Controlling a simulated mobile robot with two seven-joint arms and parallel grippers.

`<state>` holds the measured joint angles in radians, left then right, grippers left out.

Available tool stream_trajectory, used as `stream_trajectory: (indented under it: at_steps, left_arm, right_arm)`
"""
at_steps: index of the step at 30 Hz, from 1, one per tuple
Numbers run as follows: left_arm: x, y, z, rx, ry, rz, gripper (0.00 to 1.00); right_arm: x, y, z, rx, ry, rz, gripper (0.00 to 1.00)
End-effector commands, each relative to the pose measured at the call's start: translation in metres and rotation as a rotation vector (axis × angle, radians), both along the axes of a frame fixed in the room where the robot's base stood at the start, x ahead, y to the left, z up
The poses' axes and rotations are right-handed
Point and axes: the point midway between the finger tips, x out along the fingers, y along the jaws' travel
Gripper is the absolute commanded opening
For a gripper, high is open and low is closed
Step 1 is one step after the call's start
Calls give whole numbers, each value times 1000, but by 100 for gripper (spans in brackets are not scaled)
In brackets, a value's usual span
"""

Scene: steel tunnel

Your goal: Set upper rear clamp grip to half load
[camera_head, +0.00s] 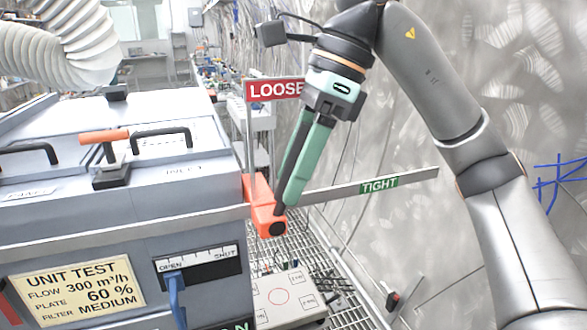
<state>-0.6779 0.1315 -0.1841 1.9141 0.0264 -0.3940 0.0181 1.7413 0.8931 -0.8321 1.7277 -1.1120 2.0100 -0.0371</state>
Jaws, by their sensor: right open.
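An orange clamp grip (262,205) sits at the right side of the grey unit. A vertical bar with a red LOOSE sign (275,90) rises behind it. A flat bar with a green TIGHT sign (379,185) runs out to its right. The grip appears to stand near the LOOSE bar; its exact angle is hard to tell. My right gripper (284,206) comes down from above with green fingers, open, its tips at the grip's right edge. Whether they touch it I cannot tell. My left gripper is out of view.
The grey unit (200,207) carries black handles (160,133), an orange T-handle (104,137), a yellow test card (75,285) and a blue lever (175,296) near OPEN. A pale floor box (285,298) stands on the grating. A metal wall (520,100) bounds the right.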

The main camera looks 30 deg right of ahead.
Motion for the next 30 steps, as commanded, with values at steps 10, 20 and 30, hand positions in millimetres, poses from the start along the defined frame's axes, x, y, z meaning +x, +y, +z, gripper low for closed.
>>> stream_trajectory:
  at_steps: [10,20,30]
  left_arm:
    - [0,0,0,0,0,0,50]
    - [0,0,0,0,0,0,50]
    - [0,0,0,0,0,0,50]
  right_arm:
    - [0,0,0,0,0,0,47]
    - [0,0,0,0,0,0,10]
    - [0,0,0,0,-1,0,0]
